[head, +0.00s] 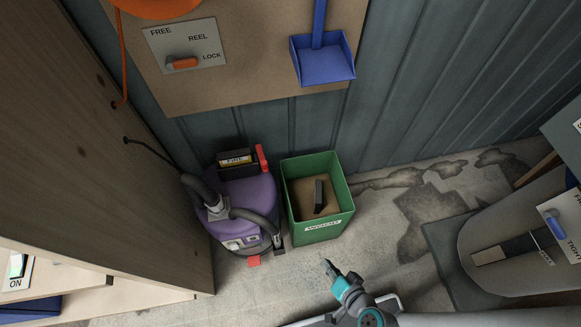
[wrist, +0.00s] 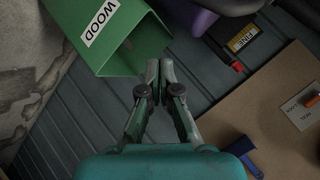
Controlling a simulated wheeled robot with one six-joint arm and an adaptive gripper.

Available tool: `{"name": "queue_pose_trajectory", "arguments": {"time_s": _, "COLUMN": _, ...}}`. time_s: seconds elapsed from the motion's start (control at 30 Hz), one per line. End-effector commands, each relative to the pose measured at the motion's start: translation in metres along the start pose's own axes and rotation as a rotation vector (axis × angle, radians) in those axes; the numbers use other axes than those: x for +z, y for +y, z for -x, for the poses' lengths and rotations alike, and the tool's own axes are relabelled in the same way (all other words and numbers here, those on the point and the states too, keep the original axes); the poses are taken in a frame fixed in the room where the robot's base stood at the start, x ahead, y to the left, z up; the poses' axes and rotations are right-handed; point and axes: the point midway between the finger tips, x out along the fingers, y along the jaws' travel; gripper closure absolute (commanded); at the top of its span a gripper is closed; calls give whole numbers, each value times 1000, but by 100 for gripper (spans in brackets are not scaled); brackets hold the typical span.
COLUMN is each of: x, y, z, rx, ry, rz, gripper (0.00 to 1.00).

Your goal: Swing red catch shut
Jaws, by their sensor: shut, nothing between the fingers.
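A purple vacuum (head: 245,205) stands on the floor against the wooden cabinet. A red catch (head: 262,157) sticks up at the right end of the black box (head: 236,161) with a yellow label on top of it. The catch also shows in the wrist view (wrist: 237,67), right of my gripper. A second red piece (head: 253,261) sits low at the vacuum's front; which one the task means is not certain. My gripper (head: 328,266) is shut and empty, in front of the vacuum and to its right, apart from both red pieces. Its fingers show in the wrist view (wrist: 159,68).
A green bin (head: 321,228) labelled WOOD with a dark block inside stands right of the vacuum. A blue dustpan (head: 325,64) and a FREE/REEL/LOCK plate (head: 205,41) are on the board above. A grey drum (head: 490,225) is at the right. Stained floor lies between.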

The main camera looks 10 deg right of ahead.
Motion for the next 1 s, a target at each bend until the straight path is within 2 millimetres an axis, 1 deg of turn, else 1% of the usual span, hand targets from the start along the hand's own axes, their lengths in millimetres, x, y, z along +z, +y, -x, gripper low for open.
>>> {"name": "queue_pose_trajectory", "arguments": {"time_s": 0.03, "x": -4, "y": -2, "z": -16, "rx": -25, "ry": -19, "rz": -37, "gripper": 100}}
{"name": "queue_pose_trajectory", "arguments": {"time_s": 0.2, "x": -14, "y": -15, "z": -57, "rx": -131, "ry": -99, "rz": -157, "gripper": 100}}
{"name": "queue_pose_trajectory", "arguments": {"time_s": 0.37, "x": -34, "y": -32, "z": -89, "rx": -251, "ry": -167, "rz": -252, "gripper": 100}}
{"name": "queue_pose_trajectory", "arguments": {"time_s": 0.5, "x": -62, "y": -51, "z": -110, "rx": -373, "ry": -219, "rz": -321, "gripper": 100}}
{"name": "queue_pose_trajectory", "arguments": {"time_s": 0.63, "x": -94, "y": -68, "z": -123, "rx": -496, "ry": -259, "rz": -370, "gripper": 100}}
{"name": "queue_pose_trajectory", "arguments": {"time_s": 0.8, "x": -136, "y": -88, "z": -128, "rx": -647, "ry": -297, "rz": -409, "gripper": 100}}
{"name": "queue_pose_trajectory", "arguments": {"time_s": 0.9, "x": -155, "y": -95, "z": -128, "rx": -714, "ry": -311, "rz": -420, "gripper": 100}}
{"name": "queue_pose_trajectory", "arguments": {"time_s": 1.0, "x": -168, "y": -100, "z": -126, "rx": -759, "ry": -319, "rz": -425, "gripper": 100}}
